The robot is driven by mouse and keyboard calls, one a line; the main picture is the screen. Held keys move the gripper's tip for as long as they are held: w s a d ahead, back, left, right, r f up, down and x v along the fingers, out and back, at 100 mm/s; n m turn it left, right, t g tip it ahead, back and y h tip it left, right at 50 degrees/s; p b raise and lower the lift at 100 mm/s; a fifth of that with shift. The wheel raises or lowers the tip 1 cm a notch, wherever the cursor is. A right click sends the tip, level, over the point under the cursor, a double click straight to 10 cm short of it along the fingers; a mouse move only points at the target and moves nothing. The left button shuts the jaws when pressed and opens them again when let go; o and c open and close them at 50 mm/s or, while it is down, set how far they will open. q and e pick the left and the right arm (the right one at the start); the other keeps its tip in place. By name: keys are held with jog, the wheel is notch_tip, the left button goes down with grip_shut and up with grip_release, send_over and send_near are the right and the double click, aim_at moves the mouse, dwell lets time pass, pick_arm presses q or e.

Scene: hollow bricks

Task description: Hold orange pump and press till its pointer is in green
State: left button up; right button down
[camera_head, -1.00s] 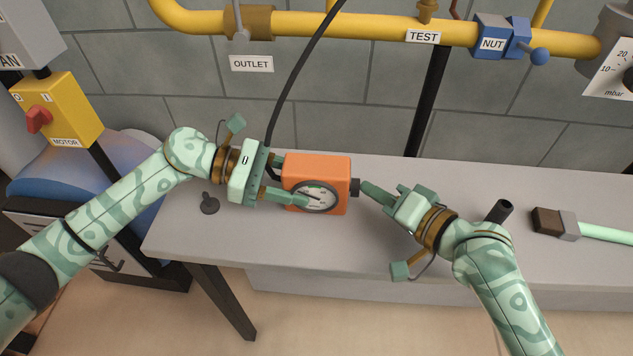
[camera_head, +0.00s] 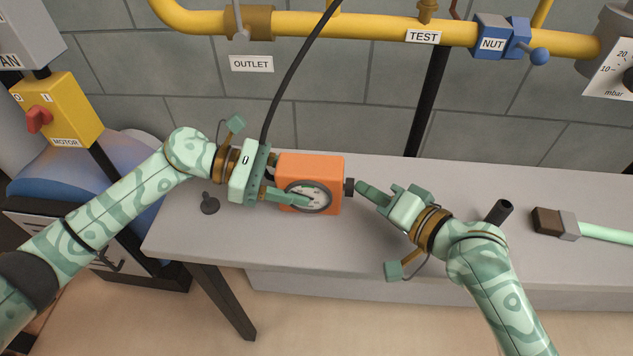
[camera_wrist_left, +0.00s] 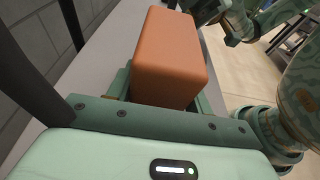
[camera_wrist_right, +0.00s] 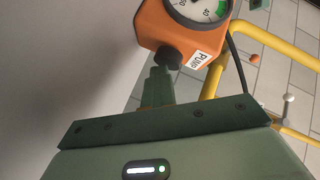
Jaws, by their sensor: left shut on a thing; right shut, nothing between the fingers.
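The orange pump (camera_head: 327,170) is a box with a round white gauge on its front and a dark knob (camera_head: 349,188) on its right side. My left gripper (camera_head: 285,180) is shut on the pump from the left, one finger crossing the gauge's face. The orange box also fills the middle of the left wrist view (camera_wrist_left: 165,60). My right gripper (camera_head: 359,186) is shut and empty, its fingertips right at the knob; I cannot tell if they touch. The right wrist view shows the knob (camera_wrist_right: 168,58) and part of the gauge (camera_wrist_right: 200,8) with its green band. The pointer's reading is unclear.
The pump is over a grey bench (camera_head: 400,260). A black hose (camera_head: 290,90) rises behind it. A dark stopper-like piece (camera_head: 209,203) lies at left, a black tube (camera_head: 499,211) and a brush-like tool (camera_head: 555,223) at right. Yellow pipe (camera_head: 350,26) runs along the wall.

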jog(key=shift+d, duration=3.45)
